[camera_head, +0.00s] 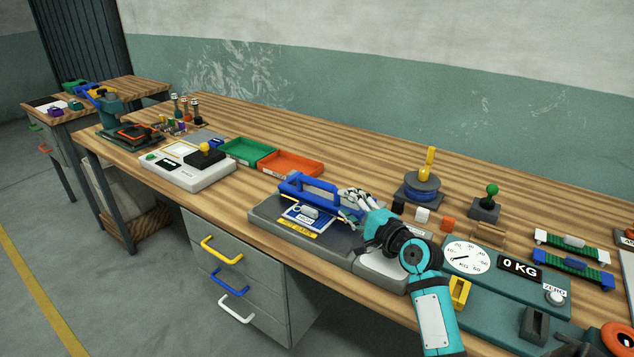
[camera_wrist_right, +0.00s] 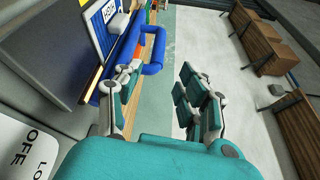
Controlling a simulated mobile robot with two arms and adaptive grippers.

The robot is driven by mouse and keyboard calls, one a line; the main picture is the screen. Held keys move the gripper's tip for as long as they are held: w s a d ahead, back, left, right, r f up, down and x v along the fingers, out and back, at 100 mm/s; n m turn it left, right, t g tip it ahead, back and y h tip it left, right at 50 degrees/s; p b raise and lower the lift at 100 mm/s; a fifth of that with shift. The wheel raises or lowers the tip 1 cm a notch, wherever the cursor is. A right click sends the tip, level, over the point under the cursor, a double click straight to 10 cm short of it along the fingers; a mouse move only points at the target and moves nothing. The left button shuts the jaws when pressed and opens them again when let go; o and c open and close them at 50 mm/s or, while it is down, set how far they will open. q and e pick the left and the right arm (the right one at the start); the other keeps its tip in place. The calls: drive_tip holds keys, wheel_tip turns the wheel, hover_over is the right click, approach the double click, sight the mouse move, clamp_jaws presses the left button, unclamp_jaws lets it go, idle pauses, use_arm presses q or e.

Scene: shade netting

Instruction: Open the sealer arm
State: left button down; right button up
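The sealer in the head view has a dark grey base (camera_head: 262,222) with a yellow label on its front. Its blue arm (camera_head: 318,196) lies low over the base, with a bag bearing a blue label (camera_head: 297,218) in front of it. My right gripper (camera_head: 357,205) is at the right end of the blue arm. In the right wrist view its fingers (camera_wrist_right: 160,90) are spread apart, with the blue loop handle (camera_wrist_right: 154,52) just beyond the tips, nearer the left finger. No grasp shows. My left gripper is not in view.
A scale with a dial (camera_head: 467,257) and a 0 KG display stands right of my right arm. A blue spool (camera_head: 422,187) and a green-knobbed lever (camera_head: 486,205) stand behind. Green (camera_head: 247,150) and orange (camera_head: 291,163) trays lie left of the sealer. The bench's rear strip is mostly clear.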

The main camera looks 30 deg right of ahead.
sight(324, 188)
drive_tip(key=w, duration=0.6)
drive_tip(key=shift+w+f, duration=0.3)
drive_tip(key=w, duration=0.5)
drive_tip(key=shift+w+f, duration=0.25)
drive_tip(key=shift+w, duration=0.65)
drive_tip(key=shift+c, duration=0.6)
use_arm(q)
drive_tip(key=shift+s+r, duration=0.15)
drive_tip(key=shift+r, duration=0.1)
use_arm(e)
clamp_jaws()
